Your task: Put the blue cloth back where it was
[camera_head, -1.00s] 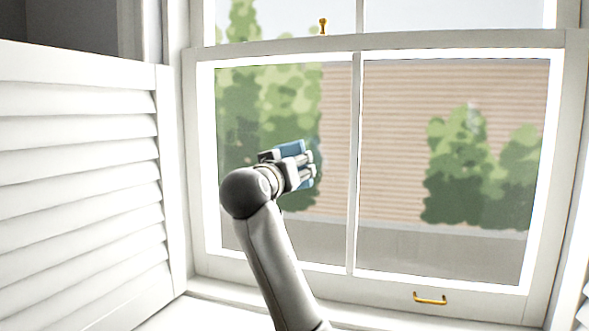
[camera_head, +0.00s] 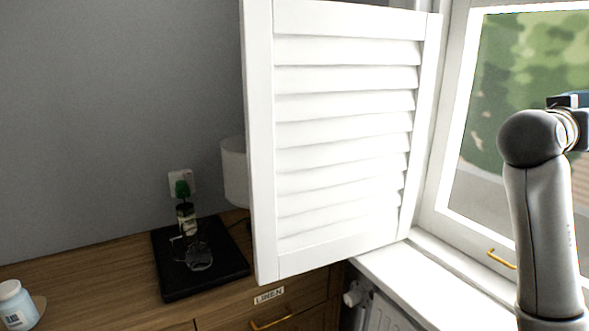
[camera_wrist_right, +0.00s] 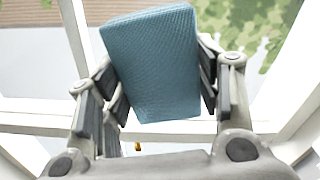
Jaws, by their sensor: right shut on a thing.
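The blue cloth (camera_wrist_right: 150,62) is a folded block between the fingers of my right gripper (camera_wrist_right: 160,85) in the right wrist view, with the window behind it. The gripper is shut on it. In the head view my right gripper (camera_head: 575,120) is at the right edge, in front of the window and partly cut off; only a sliver of blue shows there. My left gripper is not in view. A wooden dresser (camera_head: 95,265) stands at the lower left, with a drawer labelled "LINEN" (camera_head: 269,296) that looks closed.
A white louvred shutter (camera_head: 345,130) stands between the dresser and the window, hiding part of a pale lampshade (camera_head: 235,170). A black tray (camera_head: 175,280) holds a glass object. A white jar (camera_head: 15,303) stands at far left. The white sill (camera_head: 430,275) looks clear where visible.

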